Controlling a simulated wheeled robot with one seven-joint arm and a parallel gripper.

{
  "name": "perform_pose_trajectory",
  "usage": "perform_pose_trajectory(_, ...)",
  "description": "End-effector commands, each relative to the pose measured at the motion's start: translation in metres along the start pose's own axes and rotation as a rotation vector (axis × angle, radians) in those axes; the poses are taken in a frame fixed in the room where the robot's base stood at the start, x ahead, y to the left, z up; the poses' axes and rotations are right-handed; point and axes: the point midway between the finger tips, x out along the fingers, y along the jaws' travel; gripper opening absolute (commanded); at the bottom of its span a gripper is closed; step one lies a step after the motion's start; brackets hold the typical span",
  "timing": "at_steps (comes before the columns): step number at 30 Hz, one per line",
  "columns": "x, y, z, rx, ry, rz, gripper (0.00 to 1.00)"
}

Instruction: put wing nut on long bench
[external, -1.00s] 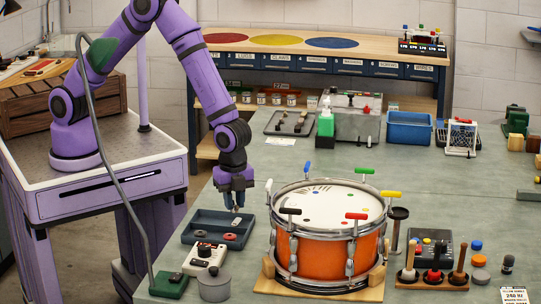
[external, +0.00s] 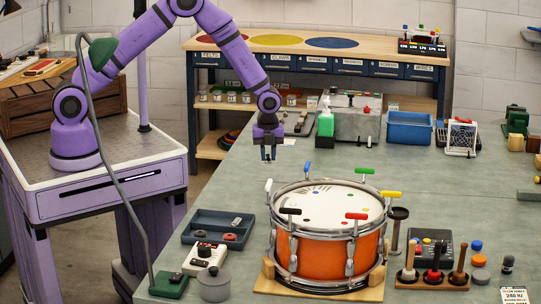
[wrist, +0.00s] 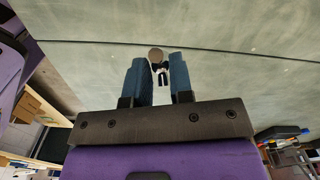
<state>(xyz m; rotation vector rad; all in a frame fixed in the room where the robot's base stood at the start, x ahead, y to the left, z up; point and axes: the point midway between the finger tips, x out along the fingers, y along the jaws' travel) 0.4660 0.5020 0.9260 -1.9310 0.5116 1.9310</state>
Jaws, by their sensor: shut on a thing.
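My gripper (external: 268,156) is raised over the left edge of the grey-green worktop (external: 330,170), behind the drum. In the wrist view its blue fingers (wrist: 163,82) are closed on a small dark winged piece with a metal stem, seemingly the wing nut (wrist: 160,66). A round grey-brown disc shows just beyond it; I cannot tell if it belongs to it. The nut is too small to make out in the external view. A long wood-topped bench (external: 385,47) with blue drawers and red, yellow and blue ovals stands at the back, apart from my gripper.
An orange drum (external: 322,250) with coloured keys stands in front. The dark parts tray (external: 192,238) holds small parts at front left.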

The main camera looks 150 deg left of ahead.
Motion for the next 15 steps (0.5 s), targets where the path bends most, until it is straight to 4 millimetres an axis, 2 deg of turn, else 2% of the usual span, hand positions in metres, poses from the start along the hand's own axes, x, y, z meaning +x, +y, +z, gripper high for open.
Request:
perform_pose_trajectory(1,0.001,0.001,0.013,0.004,0.000,0.000,0.00)
perform_pose_trajectory(3,0.002,0.002,0.026,0.015,0.000,-0.001,0.00)
perform_pose_trajectory(6,0.003,0.003,0.035,0.026,0.000,-0.001,0.00)
perform_pose_trajectory(15,0.003,0.004,0.038,0.029,0.000,-0.001,0.00)
